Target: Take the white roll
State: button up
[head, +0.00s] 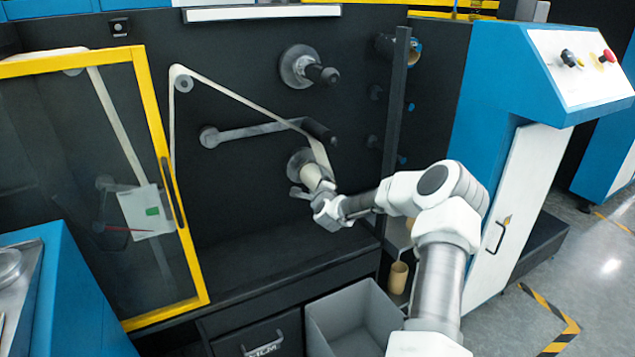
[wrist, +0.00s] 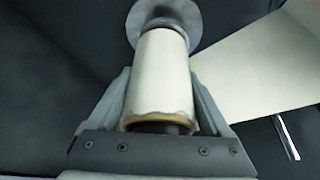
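The white roll (head: 312,176) sits on a spindle with a round grey flange on the dark machine panel. A strip of pale film runs from it up to the left. In the wrist view the white roll (wrist: 160,80) is upright in the middle, its tan core edge towards me. My gripper (head: 310,194) is at the roll, its fingers spread on either side of it. The fingers also show in the wrist view (wrist: 161,72), close along both sides of the roll. I cannot tell whether they touch it. The roll's far end meets the flange.
An empty spindle (head: 322,74) is above the roll. A grey roller bar (head: 250,132) lies up to the left. A yellow-framed door (head: 160,150) is on the left. A grey bin (head: 345,310) and a brown tube (head: 398,277) are below. A dark post (head: 396,120) stands at right.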

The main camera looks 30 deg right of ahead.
jog(key=c, duration=0.9)
jog(key=shift+r+p, duration=0.2)
jog(key=shift+p, duration=0.1)
